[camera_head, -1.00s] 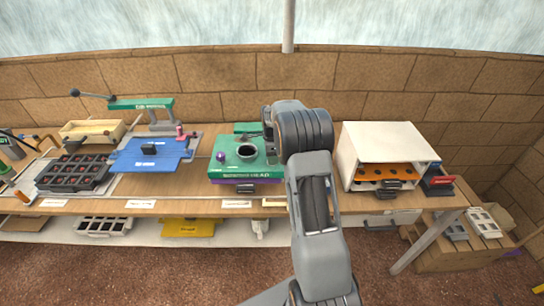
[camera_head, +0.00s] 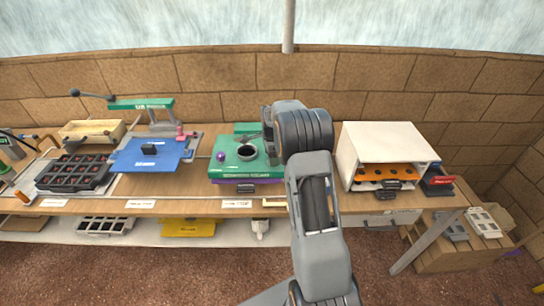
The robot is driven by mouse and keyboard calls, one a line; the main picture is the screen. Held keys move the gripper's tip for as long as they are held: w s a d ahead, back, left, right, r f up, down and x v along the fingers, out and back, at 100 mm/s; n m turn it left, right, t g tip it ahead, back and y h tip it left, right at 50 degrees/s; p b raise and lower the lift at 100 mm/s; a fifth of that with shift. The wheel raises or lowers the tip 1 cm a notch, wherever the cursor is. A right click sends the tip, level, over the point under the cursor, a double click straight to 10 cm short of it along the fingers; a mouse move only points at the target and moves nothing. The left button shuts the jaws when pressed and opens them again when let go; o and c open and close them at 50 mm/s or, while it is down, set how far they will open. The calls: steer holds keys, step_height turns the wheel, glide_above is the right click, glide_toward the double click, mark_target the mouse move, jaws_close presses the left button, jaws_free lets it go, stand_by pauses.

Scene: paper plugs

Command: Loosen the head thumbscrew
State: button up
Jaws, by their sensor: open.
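The green head unit (camera_head: 240,170) sits on the bench in the middle, with a round dark-rimmed opening on top. A small purple knob (camera_head: 221,156), which looks like the thumbscrew, stands at its left top edge. A dark handle sticks out at the unit's front. My gripper (camera_head: 268,128) is at the right rear of the green unit, apart from the purple knob. Its jaws are open, small in the picture and partly hidden by my wrist. Nothing shows between them.
A press with a blue plate (camera_head: 150,153) and green arm stands to the left. A black multi-cell tray (camera_head: 75,172) lies farther left. A white box (camera_head: 383,150) with orange shelves stands at the right. A pole (camera_head: 289,25) rises behind. Lower-shelf trays sit beneath the bench.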

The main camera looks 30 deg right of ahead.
steer(key=shift+r, duration=0.1)
steer(key=shift+r+p, duration=1.3)
steer(key=shift+r, duration=0.65)
steer(key=shift+r+p, duration=1.4)
steer(key=shift+r, duration=0.6)
step_height(320, 180, up, 14)
steer(key=b, duration=0.1)
steer(key=shift+b, duration=0.4)
